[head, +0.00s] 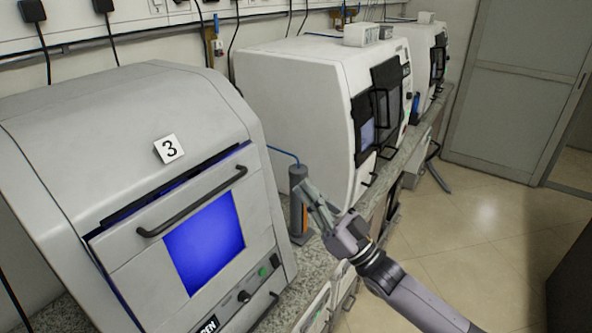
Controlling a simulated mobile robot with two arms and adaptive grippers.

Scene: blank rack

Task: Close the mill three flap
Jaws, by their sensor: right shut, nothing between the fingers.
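Mill three (110,130) is the large grey machine on the left with a "3" label (169,149) on its hood. Its front flap (136,258) has a dark bar handle (192,202) and a blue-lit window (204,241). A dark gap with blue light shows along the flap's upper and left edges, so the flap stands slightly ajar. My right gripper (309,192) is shut and empty, to the right of the mill and apart from the flap. It overlaps a grey and orange cylinder in the picture. My left gripper is not in view.
The grey and orange cylinder (297,212) stands on the speckled counter (285,275) beside the mill. More white machines (293,110) stand further along the counter. Open tiled floor (480,225) lies to the right, with a grey door behind.

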